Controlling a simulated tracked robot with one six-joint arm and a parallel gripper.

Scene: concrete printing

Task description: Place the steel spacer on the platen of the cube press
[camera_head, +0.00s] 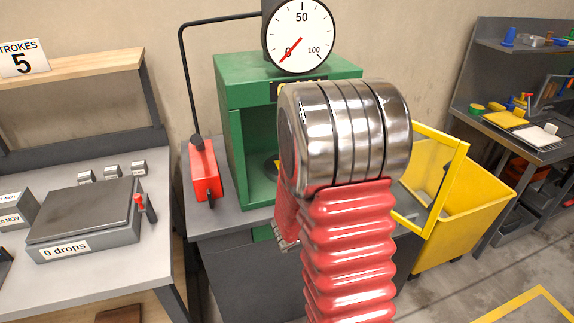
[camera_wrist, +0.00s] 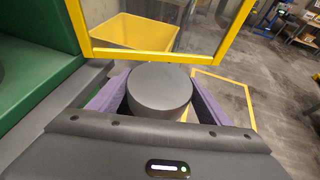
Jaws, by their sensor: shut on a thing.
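The steel spacer (camera_wrist: 160,88) is a dark grey round disc in the wrist view. My gripper (camera_wrist: 157,103) is shut on it, with a purple-lined finger on either side. The green cube press (camera_head: 240,120) stands in the middle of the head view, its chamber partly covered by my arm. A dark round edge inside, seemingly the platen (camera_head: 270,166), shows low in the chamber. In the wrist view the press (camera_wrist: 40,35) is at the left edge, and the spacer is outside it, on the side of the yellow-framed door. The spacer is hidden in the head view.
The yellow-framed clear door (camera_head: 428,200) stands open right of the press; its frame (camera_wrist: 165,55) crosses ahead of the spacer. A yellow bin (camera_head: 465,215) is behind it. A red pump (camera_head: 203,170) stands left of the press. A side bench (camera_head: 100,265) is at left.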

